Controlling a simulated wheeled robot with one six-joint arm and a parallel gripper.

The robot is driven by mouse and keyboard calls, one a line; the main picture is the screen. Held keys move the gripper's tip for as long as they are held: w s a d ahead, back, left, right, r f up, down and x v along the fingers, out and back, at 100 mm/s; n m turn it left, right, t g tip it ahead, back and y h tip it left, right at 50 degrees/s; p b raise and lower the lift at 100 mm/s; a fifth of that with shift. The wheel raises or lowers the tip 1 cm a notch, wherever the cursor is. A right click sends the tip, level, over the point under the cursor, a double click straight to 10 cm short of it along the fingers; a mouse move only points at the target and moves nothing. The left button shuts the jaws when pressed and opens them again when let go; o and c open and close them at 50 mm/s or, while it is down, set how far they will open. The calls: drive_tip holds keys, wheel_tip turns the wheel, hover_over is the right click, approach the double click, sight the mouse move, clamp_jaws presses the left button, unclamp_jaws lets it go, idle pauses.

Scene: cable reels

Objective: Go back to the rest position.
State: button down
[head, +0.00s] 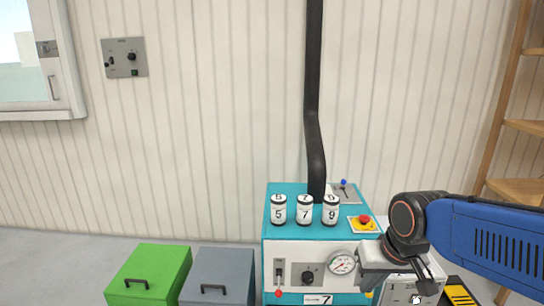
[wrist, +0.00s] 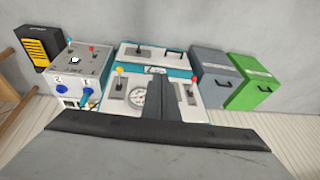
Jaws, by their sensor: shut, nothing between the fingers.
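My gripper (head: 428,284) is in the lower right of the head view, in front of the right side of the teal-and-white machine (head: 300,238). It is shut and empty. In the wrist view its dark shut fingers (wrist: 162,100) overlap the machine's front panel (wrist: 182,96). My blue arm comes in from the right edge.
The machine carries canisters (head: 305,209), a red stop button (head: 364,219), a gauge (head: 342,263) and a black pipe (head: 314,120). Green (head: 150,275) and grey (head: 218,277) boxes stand left. A grey control box (wrist: 82,72), yellow-black unit (wrist: 38,47) and wooden shelf (head: 522,190) also show.

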drive_tip(key=s+d+t+h, duration=0.1)
drive_tip(key=s+d, duration=0.5)
drive_tip(key=s, duration=0.3)
drive_tip(key=shift+s+d+r, duration=0.15)
drive_tip(key=shift+d+r, duration=0.2)
